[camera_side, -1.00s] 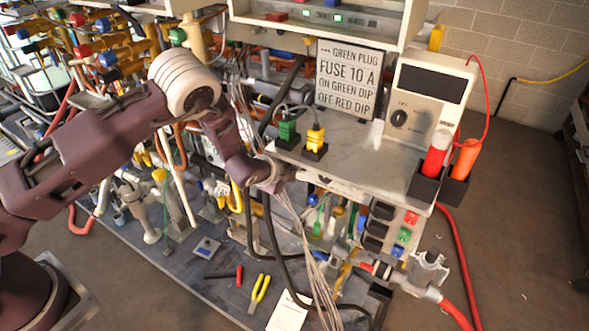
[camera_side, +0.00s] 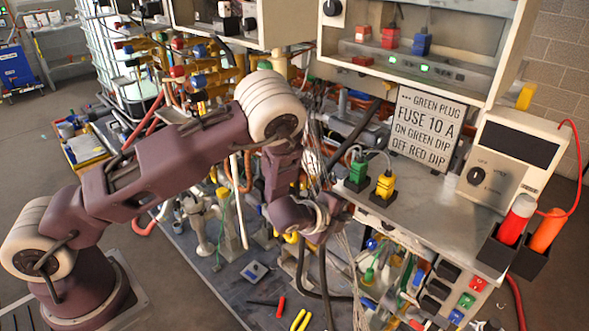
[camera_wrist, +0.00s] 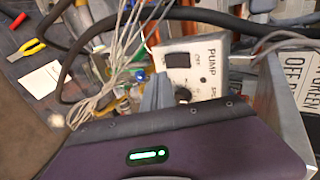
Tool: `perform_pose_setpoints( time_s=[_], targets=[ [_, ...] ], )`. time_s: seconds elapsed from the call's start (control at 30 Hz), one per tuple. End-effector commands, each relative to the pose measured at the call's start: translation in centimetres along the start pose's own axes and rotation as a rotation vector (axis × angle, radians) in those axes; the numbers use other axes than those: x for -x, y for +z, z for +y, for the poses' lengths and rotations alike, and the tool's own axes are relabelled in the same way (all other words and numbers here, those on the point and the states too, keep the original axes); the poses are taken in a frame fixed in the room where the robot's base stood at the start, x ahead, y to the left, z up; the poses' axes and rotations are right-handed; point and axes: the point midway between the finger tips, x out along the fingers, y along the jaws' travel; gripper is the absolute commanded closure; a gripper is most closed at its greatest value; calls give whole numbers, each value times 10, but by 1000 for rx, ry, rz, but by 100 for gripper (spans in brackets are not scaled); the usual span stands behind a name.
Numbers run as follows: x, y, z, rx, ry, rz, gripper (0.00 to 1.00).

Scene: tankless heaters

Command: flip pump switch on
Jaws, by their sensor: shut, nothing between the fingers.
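In the wrist view a pale box marked PUMP (camera_wrist: 208,75) lies just ahead of my gripper. The black rocker switch (camera_wrist: 178,60) sits on its face beside the lettering; I cannot tell which way it is tipped. A black knob (camera_wrist: 183,95) sits nearer my gripper, partly covered. My gripper (camera_wrist: 157,86) shows as grey fingers close together, shut and empty, just short of the box and left of the knob. I cannot tell whether they touch it. In the side view the wrist reaches the bench's front edge; the fingertips and the pump box are hidden or not clear.
Thin pale wires (camera_wrist: 105,75) and a thick black cable (camera_wrist: 75,60) run close by my gripper. In the side view, the grey bench (camera_side: 430,215) carries green (camera_side: 358,173) and yellow plugs (camera_side: 385,186), a sign (camera_side: 425,128) and a meter (camera_side: 505,160).

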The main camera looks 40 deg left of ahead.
Motion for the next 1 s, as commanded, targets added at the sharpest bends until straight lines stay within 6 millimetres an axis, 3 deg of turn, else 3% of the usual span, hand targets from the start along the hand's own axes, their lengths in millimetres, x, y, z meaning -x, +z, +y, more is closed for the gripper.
perform_pose_setpoints(
  time_s=[0.37,0.6,1.0],
  targets=[
    [77,0,0,1,1,0,100],
    [109,15,-35,301,74,-50,100],
    [178,31,-70,704,188,-99,100]
  ],
)
